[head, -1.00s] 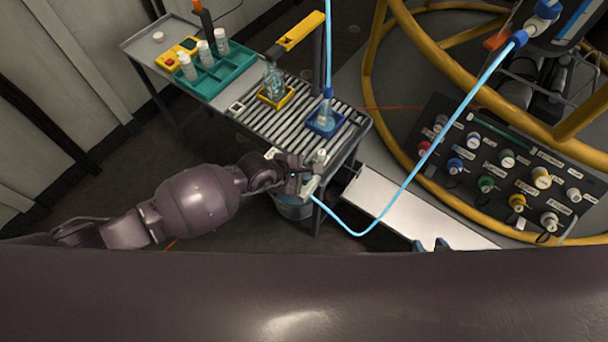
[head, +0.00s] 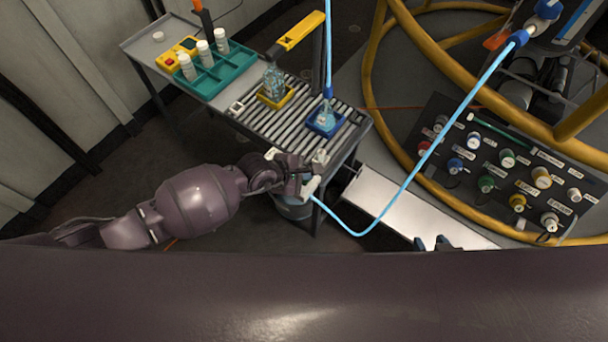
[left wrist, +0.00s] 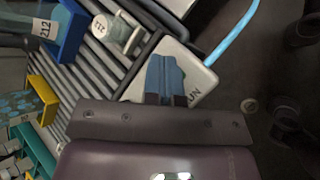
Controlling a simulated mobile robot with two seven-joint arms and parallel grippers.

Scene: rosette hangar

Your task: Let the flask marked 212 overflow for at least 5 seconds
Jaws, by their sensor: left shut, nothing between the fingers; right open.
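The flask marked 212 (left wrist: 40,28) stands in a blue holder at the upper left of the left wrist view. In the head view this flask (head: 325,115) is on the slatted rack, under a blue tube end, with pale blue liquid showing. Any overflow is too small to tell. My left gripper (left wrist: 165,78) is shut and empty, its blue fingertips over a white panel (left wrist: 198,78) lettered "UN", the rest hidden. Contact cannot be told. In the head view my left gripper (head: 303,183) is at the rack's front corner. My right gripper (head: 432,243) is open at the bottom.
Another flask (head: 273,82) stands in a yellow holder. A teal tray (head: 217,70) holds several white bottles. A grey bucket (head: 293,208) is below the corner. A blue hose (head: 405,185) loops right; yellow rails and a connector panel (head: 500,170) stand beyond.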

